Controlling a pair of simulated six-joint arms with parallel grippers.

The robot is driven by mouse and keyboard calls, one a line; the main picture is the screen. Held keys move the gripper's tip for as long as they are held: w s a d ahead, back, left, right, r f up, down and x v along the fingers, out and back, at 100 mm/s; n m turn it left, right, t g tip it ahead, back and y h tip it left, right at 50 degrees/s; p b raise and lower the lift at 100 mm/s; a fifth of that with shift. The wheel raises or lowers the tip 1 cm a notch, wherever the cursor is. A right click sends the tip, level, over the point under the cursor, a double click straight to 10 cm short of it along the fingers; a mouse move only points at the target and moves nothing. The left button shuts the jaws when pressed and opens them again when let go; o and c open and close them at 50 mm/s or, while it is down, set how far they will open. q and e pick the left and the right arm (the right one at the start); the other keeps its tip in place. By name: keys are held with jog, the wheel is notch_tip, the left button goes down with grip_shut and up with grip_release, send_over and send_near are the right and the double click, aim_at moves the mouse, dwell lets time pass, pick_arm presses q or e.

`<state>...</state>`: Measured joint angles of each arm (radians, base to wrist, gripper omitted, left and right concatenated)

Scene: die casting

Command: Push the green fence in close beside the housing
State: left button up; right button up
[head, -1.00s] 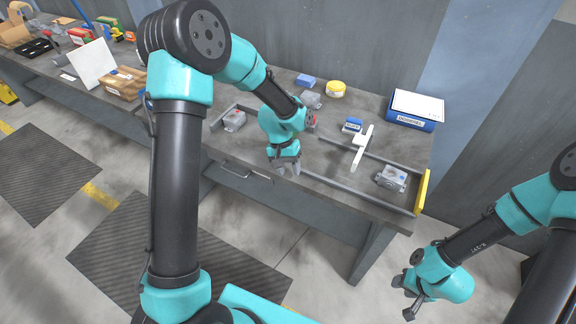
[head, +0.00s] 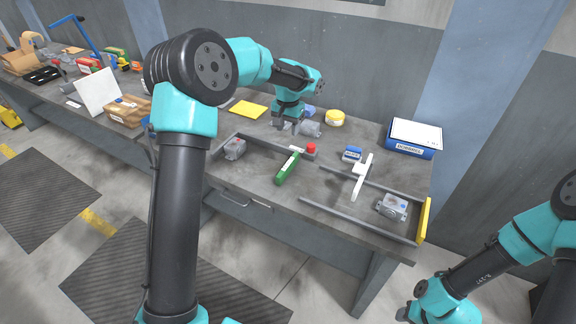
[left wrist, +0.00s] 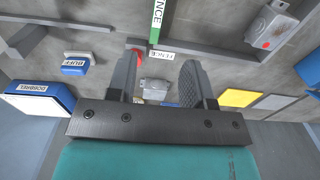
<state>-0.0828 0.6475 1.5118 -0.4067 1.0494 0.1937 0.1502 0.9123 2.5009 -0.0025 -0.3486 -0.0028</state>
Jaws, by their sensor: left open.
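The green fence (head: 287,169) lies on the bench with its white-labelled end at the grey rail (head: 262,143). It also shows at the top of the left wrist view (left wrist: 157,22). A grey housing (head: 235,148) stands by the rail left of the fence, with a clear gap between them; it appears upper right in the left wrist view (left wrist: 270,26). My left gripper (head: 285,124) is open and empty, behind the rail and beyond the fence. Another grey casting (head: 309,129) is beside it and shows between the fingers (left wrist: 155,88). My right gripper is mostly cut off at the bottom edge.
A red knob (head: 311,148) is at the rail's right end. Farther right are a blue block (head: 352,154), a white T-shaped piece (head: 360,179), and another grey housing (head: 391,207) between rails with a yellow end plate (head: 425,219). A yellow sheet (head: 248,109) lies at the back.

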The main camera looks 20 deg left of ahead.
aim_at(288, 164)
pick_arm(q)
jog(key=shift+f, duration=0.15)
notch_tip(288, 164, down, 17)
jog(key=shift+f, duration=0.1)
dwell(0.5)
jog(key=shift+c, duration=0.3)
grip_shut()
